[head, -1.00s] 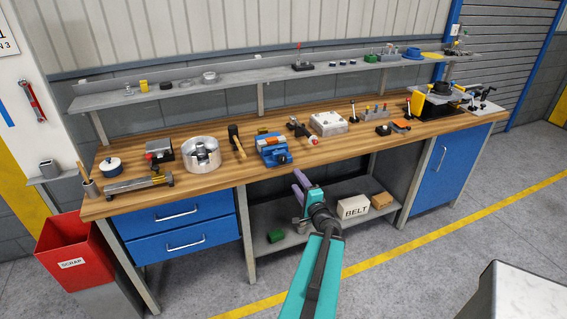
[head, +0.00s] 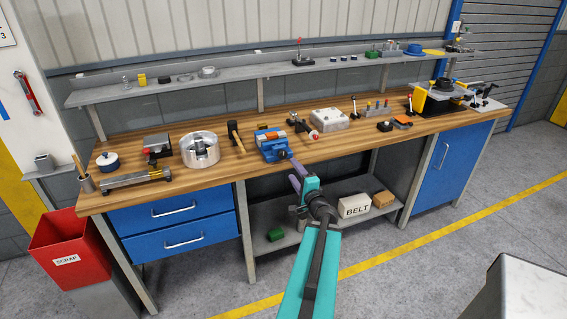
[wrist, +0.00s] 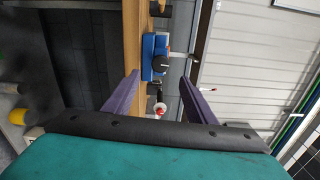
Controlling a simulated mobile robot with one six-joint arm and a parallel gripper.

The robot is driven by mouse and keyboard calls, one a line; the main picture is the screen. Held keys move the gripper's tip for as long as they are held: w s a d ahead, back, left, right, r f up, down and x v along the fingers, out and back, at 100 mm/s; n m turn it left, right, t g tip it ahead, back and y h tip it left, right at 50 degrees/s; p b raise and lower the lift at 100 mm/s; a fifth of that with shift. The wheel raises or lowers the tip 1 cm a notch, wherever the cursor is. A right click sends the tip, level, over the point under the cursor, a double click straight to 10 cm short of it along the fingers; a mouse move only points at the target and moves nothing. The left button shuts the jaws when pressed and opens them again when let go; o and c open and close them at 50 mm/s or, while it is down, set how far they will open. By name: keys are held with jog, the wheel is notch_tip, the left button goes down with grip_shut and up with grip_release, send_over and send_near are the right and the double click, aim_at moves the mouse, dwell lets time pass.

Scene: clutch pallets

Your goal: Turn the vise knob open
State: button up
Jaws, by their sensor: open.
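The blue vise (head: 268,141) sits at the front edge of the wooden bench, with an orange part on top. In the wrist view the vise (wrist: 148,48) lies ahead, and its dark round knob (wrist: 161,64) faces me, between my two purple fingers. My gripper (head: 294,172) is open, in front of the bench edge just below and right of the vise. In the wrist view the gripper (wrist: 158,78) has its fingers wide apart with nothing held. The fingers appear short of the knob.
A red-tipped fitting (head: 313,134) and a pale box (head: 322,119) stand right of the vise. A mallet (head: 236,137) and a round metal chuck (head: 200,149) stand left. Below is a lower shelf (head: 284,238) with boxes. The floor in front is open.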

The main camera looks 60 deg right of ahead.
aim_at(283, 156)
jog(key=shift+w+d+f+b, duration=0.2)
jog(key=shift+w+d+b, duration=0.35)
jog(key=shift+b, duration=2.4)
jog(key=b, duration=0.2)
jog(key=w+b, duration=0.1)
jog(key=b, duration=0.1)
jog(key=shift+d+r+b, duration=0.15)
jog(key=shift+b, duration=0.2)
jog(key=shift+p+x, duration=1.2)
jog(key=shift+x, duration=2.85)
jog(key=shift+s+r, duration=0.1)
jog(key=shift+c, duration=0.5)
jog(key=c, duration=0.9)
jog(key=shift+c, duration=0.2)
jog(key=shift+f+n+b, duration=0.2)
jog(key=shift+n+b, duration=0.1)
jog(key=shift+b, duration=0.7)
jog(key=shift+r+b, duration=0.15)
jog(key=shift+b, duration=0.6)
